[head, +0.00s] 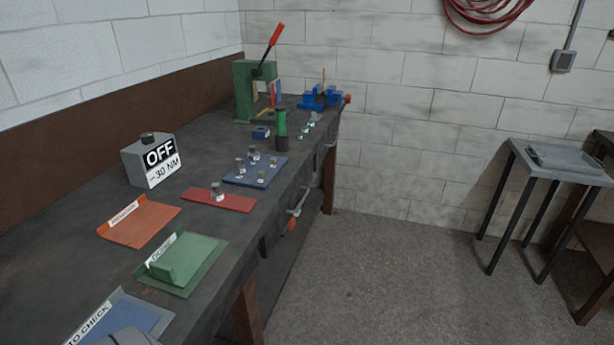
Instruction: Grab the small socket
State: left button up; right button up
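A blue board (238,178) on the bench holds several small upright metal pieces that look like sockets, with white labels. Two greyer, larger ones (240,166) stand at its left and back. Two smaller, brass-toned pieces (262,175) stand on its right side; I cannot read their labels or tell which is the small socket. Another grey socket-like piece (217,190) stands on a red mat (240,204) nearer to me.
On the dark bench (60,245) are an orange tray (140,228), green tray (202,255), blue tray (150,315) and grey box (138,165) reading OFF. A green press (243,90) and blue vise (318,98) stand behind. Open floor (400,280) lies right.

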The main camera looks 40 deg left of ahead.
aim_at(240, 168)
jog(key=z, duration=0.35)
jog(key=i, duration=0.7)
jog(key=u, duration=0.35)
jog(key=i, duration=1.85)
jog(key=u, duration=0.95)
jog(key=i, duration=0.95)
jog(key=u, duration=0.9)
